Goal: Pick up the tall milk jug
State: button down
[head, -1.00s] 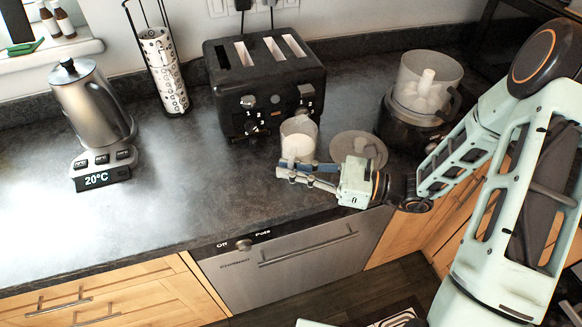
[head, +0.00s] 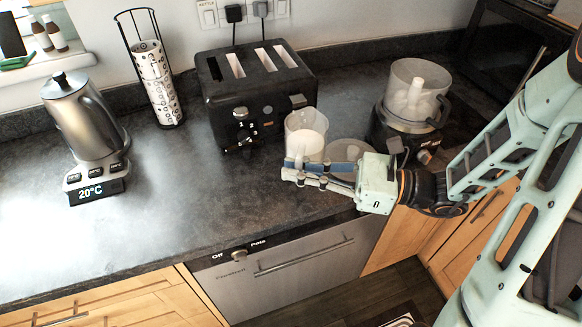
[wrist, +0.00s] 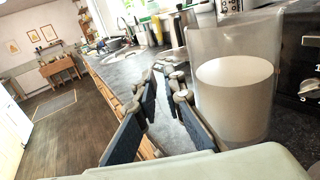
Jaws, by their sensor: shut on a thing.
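The tall milk jug (head: 305,138) is a clear, straight-sided vessel with white milk in it. It is upright in front of the toaster and looks slightly raised above the counter. In the wrist view the jug (wrist: 235,95) stands large, just right of the fingers. My gripper (head: 290,170) comes in from the right, its blue-padded fingers close together at the jug's near side. The fingers also show in the wrist view (wrist: 165,75). The gripper is shut on the jug; the exact spot it grips is hard to make out.
A black toaster (head: 258,90) stands close behind the jug. A pale round disc (head: 348,152) lies right of it, partly hidden. A food processor (head: 410,95) stands at the right, a kettle (head: 85,120) at the left. The counter (head: 200,190) is clear between kettle and jug.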

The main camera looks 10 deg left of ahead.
aim_at(323, 118)
jog(key=s+d+r, duration=0.3)
jog(key=s+d, duration=0.2)
jog(key=s, duration=0.1)
jog(key=shift+d+r, duration=0.15)
jog(key=shift+r, duration=0.1)
jog(key=shift+s, duration=0.1)
dwell(0.4)
dwell(0.4)
jog(key=w+m+t, duration=0.2)
jog(key=w+t, duration=0.1)
jog(key=w, duration=0.2)
jog(key=w+a+r+m+t+h, duration=0.1)
jog(key=w+m+t, duration=0.1)
jog(key=w, duration=0.4)
jog(key=w+a+m+t+h, duration=0.1)
jog(key=w+t, duration=0.2)
jog(key=w, duration=0.2)
jog(key=shift+w+a+r+m+t, duration=0.2)
jog(key=shift+m+t, duration=0.1)
jog(key=shift+m, duration=0.1)
jog(key=w+d+f+m+t+h, duration=0.1)
jog(key=w+d+m+t+h, duration=0.2)
jog(key=w+m+t+h, duration=0.3)
jog(key=shift+w+f+t+h, duration=0.4)
jog(key=shift+w+h, duration=0.2)
jog(key=shift+w, duration=2.3)
